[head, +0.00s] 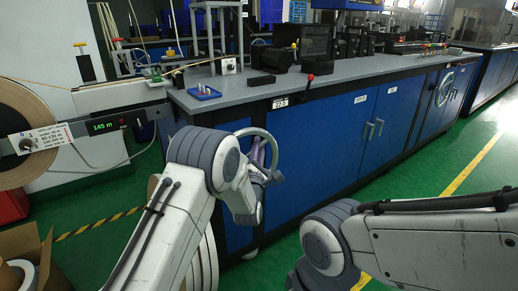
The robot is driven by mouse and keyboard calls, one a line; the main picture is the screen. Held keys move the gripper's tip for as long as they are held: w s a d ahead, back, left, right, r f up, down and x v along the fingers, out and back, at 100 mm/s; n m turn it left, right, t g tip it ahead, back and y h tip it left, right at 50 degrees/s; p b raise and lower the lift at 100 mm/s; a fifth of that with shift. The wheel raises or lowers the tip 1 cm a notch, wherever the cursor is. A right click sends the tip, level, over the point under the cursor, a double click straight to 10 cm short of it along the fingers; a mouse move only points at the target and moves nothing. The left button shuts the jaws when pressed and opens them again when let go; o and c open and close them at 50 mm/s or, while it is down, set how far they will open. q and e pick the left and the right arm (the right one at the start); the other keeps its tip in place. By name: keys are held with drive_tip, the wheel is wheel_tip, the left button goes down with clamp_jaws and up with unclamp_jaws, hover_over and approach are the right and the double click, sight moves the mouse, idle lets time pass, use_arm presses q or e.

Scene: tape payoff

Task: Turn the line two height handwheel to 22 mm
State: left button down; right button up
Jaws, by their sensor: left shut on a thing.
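A grey handwheel (256,130) stands out from the blue cabinet front below the bench edge, near the bench's left end. My left arm reaches to it, and my left gripper (262,154) is shut on its rim. The arm's wrist hides the lower left part of the wheel. A small white plate (280,102) with dark characters sits on the bench edge just above the wheel; its characters are too small to read surely. My right arm comes in from the right, low in the picture, and its gripper is not in view.
A second handwheel (444,88) is on the cabinets farther right. The grey bench top (345,72) carries black equipment and a red-knobbed lever (309,79). A green display (103,126) reads 145 m at left.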

use_arm(q)
drive_tip(key=c, duration=0.8)
unclamp_jaws()
drive_tip(key=p+v, duration=0.1)
drive_tip(key=v, duration=0.9)
drive_tip(key=shift+s, duration=0.25)
